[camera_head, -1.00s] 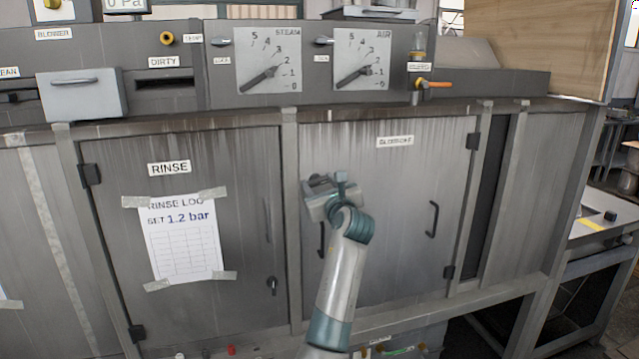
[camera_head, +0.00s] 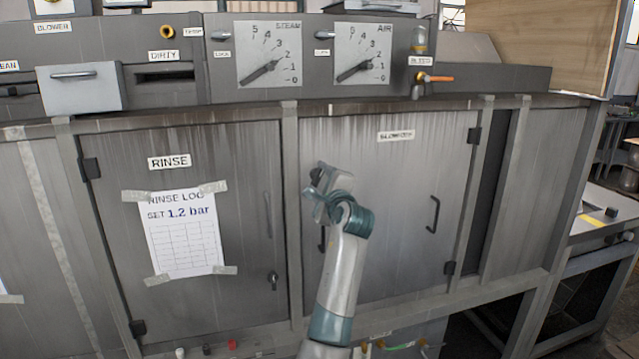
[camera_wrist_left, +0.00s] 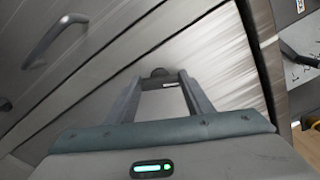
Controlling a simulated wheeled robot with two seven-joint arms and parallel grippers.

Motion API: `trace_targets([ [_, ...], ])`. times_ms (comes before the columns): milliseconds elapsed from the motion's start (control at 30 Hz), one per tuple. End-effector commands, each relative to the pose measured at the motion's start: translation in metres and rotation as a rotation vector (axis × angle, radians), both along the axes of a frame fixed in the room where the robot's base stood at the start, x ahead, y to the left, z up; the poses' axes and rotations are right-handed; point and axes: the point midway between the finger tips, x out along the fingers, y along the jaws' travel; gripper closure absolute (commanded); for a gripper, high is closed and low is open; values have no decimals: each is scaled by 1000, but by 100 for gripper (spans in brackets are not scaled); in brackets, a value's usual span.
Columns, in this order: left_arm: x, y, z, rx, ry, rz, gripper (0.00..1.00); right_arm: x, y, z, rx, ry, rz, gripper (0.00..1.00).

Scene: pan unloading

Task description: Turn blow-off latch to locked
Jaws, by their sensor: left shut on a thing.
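The blow-off door (camera_head: 390,200) is a grey metal door with a label, a bar handle at its right and another dark handle at its left. My left gripper (camera_head: 319,177) is at the door's upper left, near the post between the doors. In the left wrist view my left gripper (camera_wrist_left: 158,80) has its two fingers around a small dark knob-like part, the blow-off latch (camera_wrist_left: 155,72), at the door seam. The gripper is shut on it. The fingers and wrist hide most of the latch in the head view, so its angle is unclear. My right gripper is not in view.
The rinse door (camera_head: 120,230) at left has a taped log sheet (camera_head: 182,235) and its own small latch (camera_head: 273,281). Steam and air gauges (camera_head: 268,55) sit on the panel above. An orange-handled valve (camera_head: 434,78) is at upper right. Space before the doors looks clear.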

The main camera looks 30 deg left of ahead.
Motion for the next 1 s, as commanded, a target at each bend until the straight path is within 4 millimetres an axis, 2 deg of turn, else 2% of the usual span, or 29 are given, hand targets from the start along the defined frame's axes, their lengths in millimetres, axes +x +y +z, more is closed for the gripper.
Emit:
trace_targets([
  [500, 0, 1, -3, -250, -292, 1, 76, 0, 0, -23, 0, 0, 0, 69],
  [1000, 0, 1, -3, -292, -339, 1, 76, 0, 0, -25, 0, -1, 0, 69],
])
